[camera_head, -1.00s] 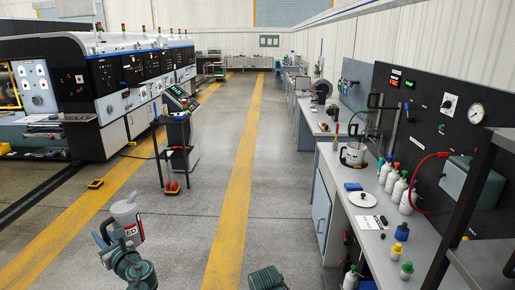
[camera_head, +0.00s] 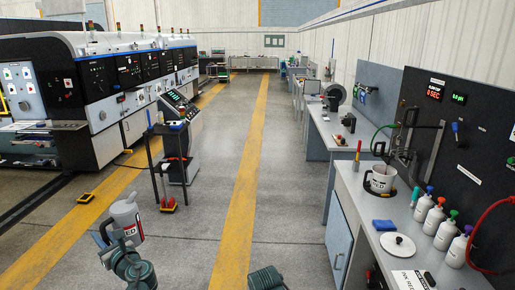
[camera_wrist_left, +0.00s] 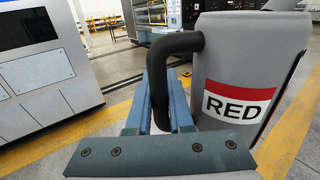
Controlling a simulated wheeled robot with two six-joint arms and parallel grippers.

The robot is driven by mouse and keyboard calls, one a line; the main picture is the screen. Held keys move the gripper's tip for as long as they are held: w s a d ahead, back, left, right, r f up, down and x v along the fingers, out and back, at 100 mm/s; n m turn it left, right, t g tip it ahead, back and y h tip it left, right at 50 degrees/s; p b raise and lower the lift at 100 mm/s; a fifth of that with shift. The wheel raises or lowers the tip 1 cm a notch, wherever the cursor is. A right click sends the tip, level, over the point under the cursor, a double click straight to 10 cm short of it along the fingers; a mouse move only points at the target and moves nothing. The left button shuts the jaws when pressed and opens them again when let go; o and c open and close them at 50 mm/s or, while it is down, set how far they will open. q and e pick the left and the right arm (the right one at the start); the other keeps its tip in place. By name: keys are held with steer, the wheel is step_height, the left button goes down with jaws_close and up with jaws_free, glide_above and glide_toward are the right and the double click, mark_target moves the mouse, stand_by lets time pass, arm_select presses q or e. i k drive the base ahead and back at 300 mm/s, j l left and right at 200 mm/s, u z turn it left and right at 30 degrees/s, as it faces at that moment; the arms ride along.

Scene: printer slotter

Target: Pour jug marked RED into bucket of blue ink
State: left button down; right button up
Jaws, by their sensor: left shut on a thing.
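The grey jug (camera_head: 125,218) with a red and white RED label is held at the lower left of the head view. My left gripper (camera_head: 106,232) is shut on its handle. In the left wrist view the jug (camera_wrist_left: 245,70) fills the right side, and the blue fingers (camera_wrist_left: 165,115) close around its dark handle. The jug looks close to upright. My right gripper is not seen; only a green part of my right arm shows at the bottom edge.
A screen cart (camera_head: 178,140) stands ahead left, beside a long printing machine (camera_head: 120,90). The aisle floor (camera_head: 210,200) between is clear.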

mark_target(381, 182)
steer(key=i+z, duration=0.2)
steer(key=i, duration=0.4)
steer(key=i+j+z, duration=0.15)
steer(key=i, duration=0.4)
steer(key=i+j+z, duration=0.15)
steer(key=i+z, duration=0.2)
steer(key=i+j+z, duration=0.6)
steer(key=z, duration=0.15)
steer(key=i+j+z, duration=0.3)
steer(key=j, duration=0.25)
steer(key=i+j+z, duration=0.15)
steer(key=j, duration=0.15)
